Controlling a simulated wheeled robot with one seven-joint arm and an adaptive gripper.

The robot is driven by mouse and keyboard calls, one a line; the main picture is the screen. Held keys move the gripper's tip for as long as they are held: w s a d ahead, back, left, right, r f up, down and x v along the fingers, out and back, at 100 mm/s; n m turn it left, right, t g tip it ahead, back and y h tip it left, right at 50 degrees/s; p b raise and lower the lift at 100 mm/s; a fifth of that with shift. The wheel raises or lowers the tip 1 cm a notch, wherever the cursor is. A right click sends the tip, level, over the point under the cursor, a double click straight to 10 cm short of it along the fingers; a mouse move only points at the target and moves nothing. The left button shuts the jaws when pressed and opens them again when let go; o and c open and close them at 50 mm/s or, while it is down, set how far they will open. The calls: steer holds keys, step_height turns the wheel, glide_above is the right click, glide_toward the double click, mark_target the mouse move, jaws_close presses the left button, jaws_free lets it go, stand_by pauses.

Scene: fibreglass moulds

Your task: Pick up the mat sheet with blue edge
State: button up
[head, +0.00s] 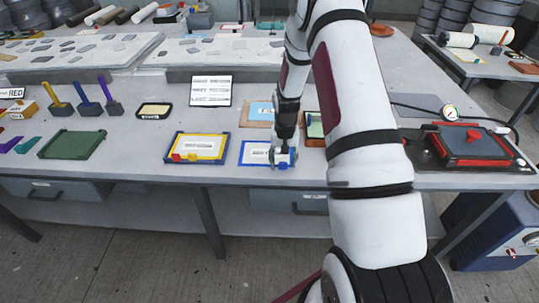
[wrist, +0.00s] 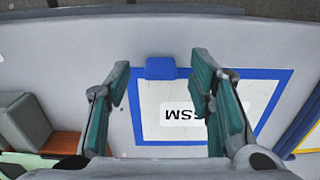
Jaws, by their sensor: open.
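The mat sheet with blue edge (head: 256,149) lies on the grey table in the head view, just in front of my arm. It is white with a blue border and a label. In the wrist view the sheet (wrist: 152,125) fills the middle, with a blue tab (wrist: 161,68) on one edge. My gripper (head: 284,158) is over the sheet's right part in the head view. In the wrist view my gripper (wrist: 165,90) has its two green-padded fingers apart, with the tab showing between them. Nothing is held. One finger hides part of the label.
A yellow sheet in a blue frame (head: 197,147) lies left of the mat sheet. A green tray (head: 72,144) is farther left. A red and black device (head: 465,144) with a gauge stands at right. The table's front edge is close.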

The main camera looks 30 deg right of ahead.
steer(key=shift+f, duration=0.6)
steer(key=c, duration=1)
steer(key=shift+c, duration=0.2)
steer(key=shift+w+r, duration=0.1)
steer(key=shift+r, duration=0.65)
step_height(320, 180, up, 2)
steer(key=shift+r+b, duration=0.1)
steer(key=shift+b, duration=0.3)
steer(key=s+a+r, duration=0.1)
steer(key=s+a, duration=0.1)
steer(key=s, duration=1.4)
steer(key=shift+a+r, duration=0.15)
steer(key=shift+r, duration=0.05)
